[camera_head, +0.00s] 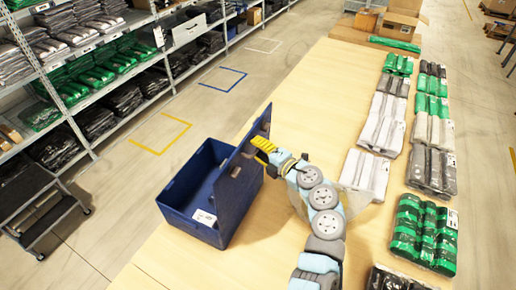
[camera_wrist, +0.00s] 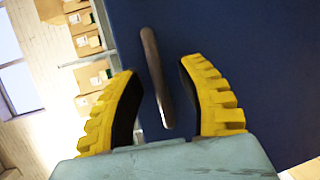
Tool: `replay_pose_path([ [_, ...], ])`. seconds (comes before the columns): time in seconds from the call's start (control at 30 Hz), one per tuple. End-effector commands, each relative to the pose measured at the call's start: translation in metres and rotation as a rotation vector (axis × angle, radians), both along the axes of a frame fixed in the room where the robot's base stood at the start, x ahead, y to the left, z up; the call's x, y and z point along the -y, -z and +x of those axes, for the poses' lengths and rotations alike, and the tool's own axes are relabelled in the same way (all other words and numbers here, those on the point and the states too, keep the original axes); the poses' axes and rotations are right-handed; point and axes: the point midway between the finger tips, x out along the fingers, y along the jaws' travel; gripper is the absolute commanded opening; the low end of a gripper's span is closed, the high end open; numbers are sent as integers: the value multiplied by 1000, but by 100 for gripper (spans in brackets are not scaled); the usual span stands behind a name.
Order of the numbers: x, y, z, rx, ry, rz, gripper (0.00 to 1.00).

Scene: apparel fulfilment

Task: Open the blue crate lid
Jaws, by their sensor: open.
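The blue crate (camera_head: 180,195) stands on the wooden table's left edge, and its inside shows from above. Its blue lid (camera_head: 238,190) stands steeply raised along the crate's right side; it also fills much of the wrist view (camera_wrist: 240,40). My gripper (camera_head: 262,147) is at the upper right part of the lid, on its outer side. In the wrist view my gripper (camera_wrist: 160,68) is open, with its yellow fingers on either side of a slim metal handle (camera_wrist: 153,70) on the lid. The handle appears apart from both fingers. Whether the fingertips touch the lid is unclear.
Stacks of packed garments (camera_head: 377,125) in white, grey, black and green line the table's right side. Cardboard boxes (camera_head: 385,25) stand at the far end. The table (camera_head: 285,105) is clear beyond the crate. Shelves and a step stool (camera_head: 35,205) are on the left.

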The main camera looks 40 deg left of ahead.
Motion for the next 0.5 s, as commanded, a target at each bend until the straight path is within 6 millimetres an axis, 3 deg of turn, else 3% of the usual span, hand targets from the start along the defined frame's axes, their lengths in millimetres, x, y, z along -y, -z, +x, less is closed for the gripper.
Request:
replay_pose_path([
  [0.17,10,-1,-2,0,1,0,39],
  [0.5,68,-10,-15,1,2,-2,39],
])
